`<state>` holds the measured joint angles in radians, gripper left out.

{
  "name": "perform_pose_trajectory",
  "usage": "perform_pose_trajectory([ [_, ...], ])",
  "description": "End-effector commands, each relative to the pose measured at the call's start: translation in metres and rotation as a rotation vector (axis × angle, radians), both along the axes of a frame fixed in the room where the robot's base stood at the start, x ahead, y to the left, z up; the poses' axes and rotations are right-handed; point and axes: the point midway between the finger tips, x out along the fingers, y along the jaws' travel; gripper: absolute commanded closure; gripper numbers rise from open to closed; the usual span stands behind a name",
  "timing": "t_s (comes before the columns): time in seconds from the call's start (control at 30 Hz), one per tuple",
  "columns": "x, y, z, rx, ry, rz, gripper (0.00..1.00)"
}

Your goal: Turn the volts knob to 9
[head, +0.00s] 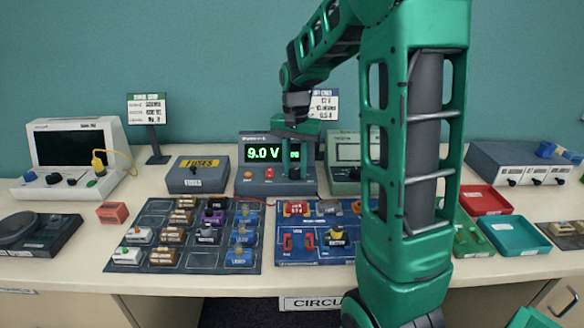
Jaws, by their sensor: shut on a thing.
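The power supply (240,172) stands at the back middle of the table. Its green display (262,153) reads 9.0 V. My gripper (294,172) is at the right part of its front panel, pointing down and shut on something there. The volts knob is hidden behind the gripper, so I cannot see its pointer.
A grey fuses box (198,183) stands left of the supply and a green-grey instrument (342,180) right of it. A dark parts board (135,237) and a blue circuit board (300,256) lie in front. Red (486,198) and teal (516,234) trays lie right.

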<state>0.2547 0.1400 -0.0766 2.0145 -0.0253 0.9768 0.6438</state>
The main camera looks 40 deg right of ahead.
Motion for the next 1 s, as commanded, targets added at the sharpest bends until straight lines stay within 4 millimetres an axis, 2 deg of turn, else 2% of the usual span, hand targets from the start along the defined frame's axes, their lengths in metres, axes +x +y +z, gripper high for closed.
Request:
perform_pose_trajectory([
  [0.37, 0.0039, 0.0019, 0.0021, -0.001, -0.010, -0.141, 0.93],
  [0.87, 0.0047, 0.0029, 0.0024, 0.001, -0.012, -0.157, 0.93],
  [0.9, 0.0048, 0.0029, 0.0024, 0.000, -0.012, -0.157, 0.69],
  [0.97, 0.0046, 0.0029, 0.0022, 0.001, -0.012, -0.157, 0.54],
  [1.0, 0.0040, 0.0026, 0.0020, 0.001, -0.010, -0.158, 0.52],
])
